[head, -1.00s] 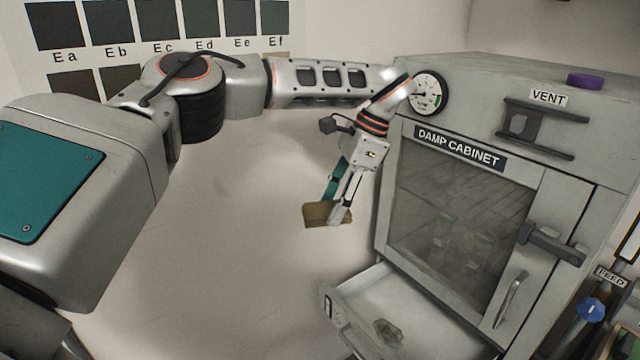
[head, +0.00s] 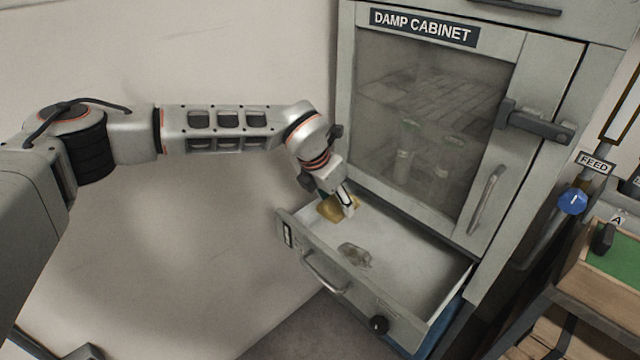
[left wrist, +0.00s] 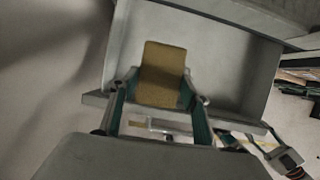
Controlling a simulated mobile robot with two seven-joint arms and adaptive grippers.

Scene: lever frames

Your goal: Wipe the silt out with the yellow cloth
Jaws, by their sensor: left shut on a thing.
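My left gripper (head: 344,206) is shut on the yellow cloth (head: 330,210), a brownish-yellow pad. In the left wrist view the cloth (left wrist: 163,72) sits between the two fingers. In the head view the gripper and cloth are at the back left of the open drawer (head: 420,262), under the damp cabinet (head: 428,120). I cannot tell whether the cloth touches the drawer floor. A grey-brown silt patch (head: 354,256) lies on the drawer floor, nearer the front than the cloth. I do not make out the silt in the left wrist view.
The drawer front has a bar handle (head: 326,272) and a black knob (head: 379,324). The closed cabinet door has a latch (head: 537,124) and handle (head: 487,198). A blue knob (head: 573,201) and a bench with a green top (head: 615,262) stand at right. The drawer's right half is clear.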

